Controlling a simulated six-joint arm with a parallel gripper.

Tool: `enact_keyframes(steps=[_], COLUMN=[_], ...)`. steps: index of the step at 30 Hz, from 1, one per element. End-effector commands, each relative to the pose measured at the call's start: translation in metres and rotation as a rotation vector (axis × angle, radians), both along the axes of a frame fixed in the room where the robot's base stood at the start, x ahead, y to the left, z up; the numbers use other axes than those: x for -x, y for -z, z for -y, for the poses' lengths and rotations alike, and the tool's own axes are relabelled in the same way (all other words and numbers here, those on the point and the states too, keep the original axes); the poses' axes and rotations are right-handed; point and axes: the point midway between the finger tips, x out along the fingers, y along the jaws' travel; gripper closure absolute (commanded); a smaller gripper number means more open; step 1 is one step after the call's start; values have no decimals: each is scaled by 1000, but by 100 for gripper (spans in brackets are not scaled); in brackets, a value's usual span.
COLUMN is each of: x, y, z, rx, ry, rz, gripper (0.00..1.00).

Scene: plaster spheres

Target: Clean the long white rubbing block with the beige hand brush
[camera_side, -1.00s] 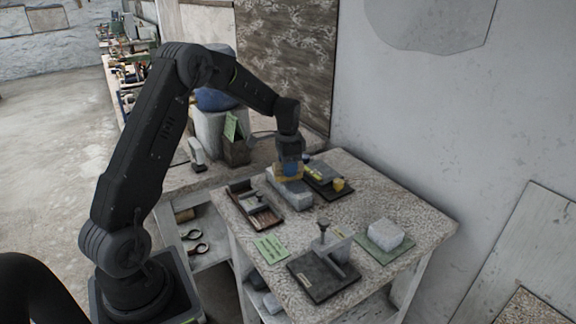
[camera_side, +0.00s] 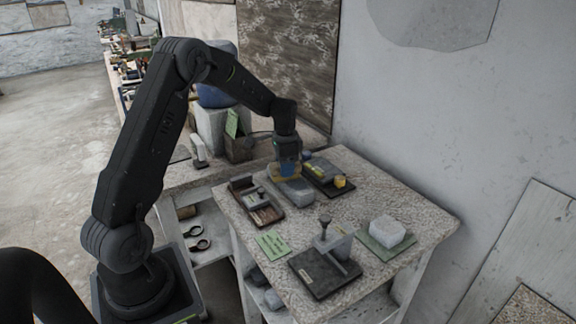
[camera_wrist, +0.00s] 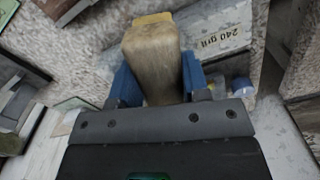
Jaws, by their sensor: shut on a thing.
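My gripper (camera_side: 287,163) is shut on the beige hand brush (camera_side: 283,174). In the wrist view the brush's tan, wood-like body (camera_wrist: 152,62) sits between my blue fingers, with a yellowish part at its far end. In the side view the brush is at the far part of a long pale grey-white block (camera_side: 294,192), which lies on the table. The brush hides that end of the block, and I cannot tell whether the bristles touch it.
A wooden tray (camera_side: 244,184) lies left of the block. A dark board (camera_side: 343,192) with a yellow piece lies right. A clamp-like fixture on a dark plate (camera_side: 309,273) is in front, near a white block (camera_side: 387,230) on a green mat. A "240 grit" label (camera_wrist: 222,38) shows.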

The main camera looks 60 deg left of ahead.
Motion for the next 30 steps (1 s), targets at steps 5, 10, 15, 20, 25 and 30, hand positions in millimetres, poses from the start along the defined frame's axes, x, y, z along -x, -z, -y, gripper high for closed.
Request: enact_keyframes(steps=[5, 10, 15, 20, 25, 30], x=[8, 8, 6, -3, -13, -17], y=[0, 1, 1, 1, 0, 0], z=[-3, -3, -2, 1, 4, 5], rx=[0, -1, -1, -1, -1, -1], ry=[-1, 0, 0, 2, 1, 0], rz=[2, 1, 1, 1, 1, 1], gripper=[77, 77, 77, 77, 77, 77])
